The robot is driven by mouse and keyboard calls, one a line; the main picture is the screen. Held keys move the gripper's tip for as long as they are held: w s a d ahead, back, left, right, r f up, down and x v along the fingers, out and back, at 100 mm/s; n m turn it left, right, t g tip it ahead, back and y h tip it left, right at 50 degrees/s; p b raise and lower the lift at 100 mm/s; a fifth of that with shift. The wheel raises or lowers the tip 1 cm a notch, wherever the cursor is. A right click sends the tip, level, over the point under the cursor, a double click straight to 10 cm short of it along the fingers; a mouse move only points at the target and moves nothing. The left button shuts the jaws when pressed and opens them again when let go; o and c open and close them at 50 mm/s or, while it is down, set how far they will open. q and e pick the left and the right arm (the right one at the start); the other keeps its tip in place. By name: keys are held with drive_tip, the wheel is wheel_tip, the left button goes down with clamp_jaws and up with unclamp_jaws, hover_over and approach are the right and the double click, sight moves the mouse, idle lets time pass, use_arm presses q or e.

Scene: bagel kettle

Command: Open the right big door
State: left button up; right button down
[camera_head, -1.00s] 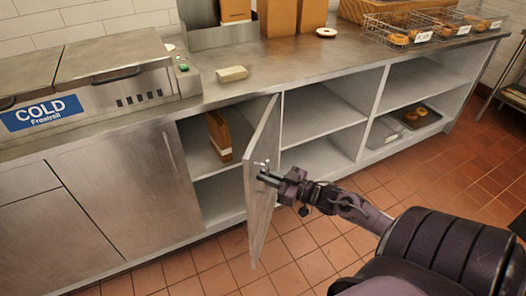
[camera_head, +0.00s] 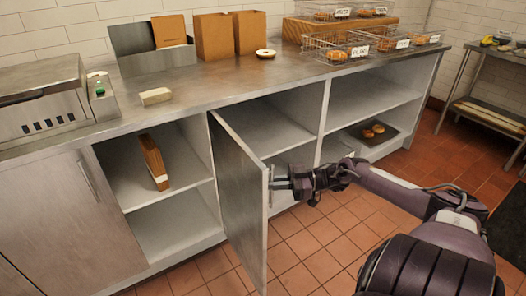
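The right big door (camera_head: 240,200) is a grey metal cabinet door, standing wide open and jutting out from the counter front. Its hinge side is at the cabinet divider, and its free edge is towards me. My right gripper (camera_head: 275,177) is at the free edge, on the door's right-hand side, with its fingers at the handle. The fingers look closed on the handle, which they mostly hide. My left gripper is not in view.
The closed left door (camera_head: 75,225) has a vertical handle. The opened compartment holds a brown box (camera_head: 154,162). Open shelves (camera_head: 372,100) lie right of the door, with a dark tray (camera_head: 392,146) of bagels. Tiled floor (camera_head: 330,225) is free in front.

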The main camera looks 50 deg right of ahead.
drive_tip(key=shift+s+d+f, duration=0.1)
drive_tip(key=shift+d, duration=0.4)
drive_tip(key=c, duration=1.6)
unclamp_jaws()
drive_tip(key=shift+c, duration=0.2)
drive_tip(key=v, duration=0.7)
drive_tip(key=shift+s+d, duration=0.25)
drive_tip(key=shift+d, duration=0.05)
